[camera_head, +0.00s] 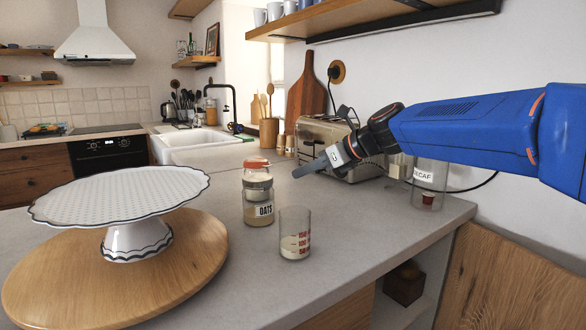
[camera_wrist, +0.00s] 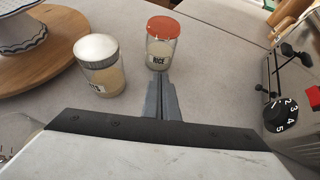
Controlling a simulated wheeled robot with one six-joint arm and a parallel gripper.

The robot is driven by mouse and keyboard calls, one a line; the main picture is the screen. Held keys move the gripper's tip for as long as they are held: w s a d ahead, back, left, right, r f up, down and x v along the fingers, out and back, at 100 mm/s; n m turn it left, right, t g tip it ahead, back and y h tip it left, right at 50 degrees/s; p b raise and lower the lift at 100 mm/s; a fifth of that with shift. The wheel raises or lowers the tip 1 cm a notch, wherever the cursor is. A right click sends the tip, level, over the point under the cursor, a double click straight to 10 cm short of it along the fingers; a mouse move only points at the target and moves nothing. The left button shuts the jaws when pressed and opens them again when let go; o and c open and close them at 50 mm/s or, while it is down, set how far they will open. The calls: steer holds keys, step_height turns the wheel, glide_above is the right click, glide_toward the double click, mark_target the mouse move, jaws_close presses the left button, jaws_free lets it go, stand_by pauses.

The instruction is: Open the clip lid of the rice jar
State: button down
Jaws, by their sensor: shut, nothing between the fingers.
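The rice jar (camera_wrist: 160,52) is clear glass with a "RICE" label and an orange-red lid (camera_wrist: 163,27), which sits flat on top. In the head view the lid (camera_head: 257,163) shows above the oats jar, which hides most of the rice jar. My gripper (camera_wrist: 160,78) is shut and empty. Its fingertips point at the front of the rice jar; I cannot tell whether they touch it. In the head view my gripper (camera_head: 297,173) is to the right of the jars. The clip itself is too small to make out.
The oats jar (camera_head: 257,208) stands in front of the rice jar. A measuring glass (camera_head: 295,245) is at its right. A white cake stand (camera_head: 120,195) on a round wooden board (camera_head: 190,265) is at left. A toaster (camera_head: 320,135) and a decaf jar (camera_head: 430,185) are by the wall.

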mark_target(258, 163)
steer(key=x, duration=0.9)
steer(key=shift+s+f, duration=0.1)
step_height(258, 163, up, 3)
steer(key=shift+a+f, duration=0.1)
steer(key=shift+f, duration=0.05)
steer(key=shift+a+r, duration=0.15)
steer(key=shift+r, duration=0.6)
steer(key=shift+r, duration=0.15)
steer(key=shift+w+r+g+h, duration=0.2)
steer(key=shift+g+h, duration=0.1)
